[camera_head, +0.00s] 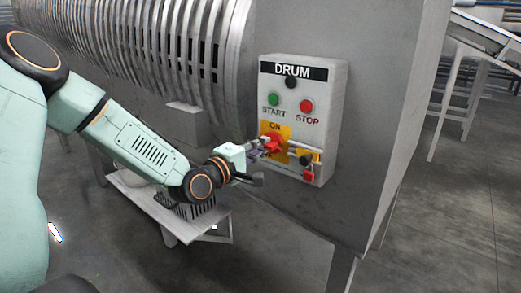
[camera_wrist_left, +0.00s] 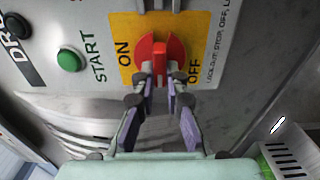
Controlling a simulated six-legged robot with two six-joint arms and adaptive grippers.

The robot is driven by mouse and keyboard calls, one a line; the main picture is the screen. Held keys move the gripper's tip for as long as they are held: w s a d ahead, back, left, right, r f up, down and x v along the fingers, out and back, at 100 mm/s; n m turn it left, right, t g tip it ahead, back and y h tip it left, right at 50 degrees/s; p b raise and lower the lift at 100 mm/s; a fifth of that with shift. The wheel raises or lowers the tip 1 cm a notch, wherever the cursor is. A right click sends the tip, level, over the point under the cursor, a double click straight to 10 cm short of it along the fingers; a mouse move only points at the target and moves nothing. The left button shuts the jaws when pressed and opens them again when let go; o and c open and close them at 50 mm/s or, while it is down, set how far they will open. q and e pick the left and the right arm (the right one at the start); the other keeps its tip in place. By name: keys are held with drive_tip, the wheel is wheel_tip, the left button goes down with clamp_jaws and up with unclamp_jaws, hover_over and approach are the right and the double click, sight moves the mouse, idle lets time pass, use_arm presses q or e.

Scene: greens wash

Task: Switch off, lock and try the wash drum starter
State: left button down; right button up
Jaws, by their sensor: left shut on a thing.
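The drum starter box (camera_head: 337,105) is mounted on the grey machine housing, with a DRUM label, green START button (camera_head: 274,99) and red STOP button (camera_head: 306,106). Below them is a red rotary switch (camera_head: 274,141) on a yellow plate. My left gripper (camera_wrist_left: 160,82) is shut on the switch's handle, with a finger on either side of it. In the left wrist view the red handle (camera_wrist_left: 159,50) stands between the words ON and OFF. A small red thing, seemingly a padlock (camera_head: 309,174), hangs at the box's lower right. My right gripper is not in view.
A ribbed metal drum (camera_head: 150,40) lies behind my left arm. A low bench (camera_head: 190,229) stands below the arm. The floor right of the housing is open, with a conveyor (camera_head: 485,40) beyond.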

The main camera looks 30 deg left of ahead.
use_arm(q)
drive_tip(key=shift+s+d+f, duration=0.1)
drive_tip(key=shift+d+f, duration=0.05)
drive_tip(key=shift+f, duration=0.1)
drive_tip(key=c, duration=1.4)
unclamp_jaws()
drive_tip(key=shift+r, duration=0.15)
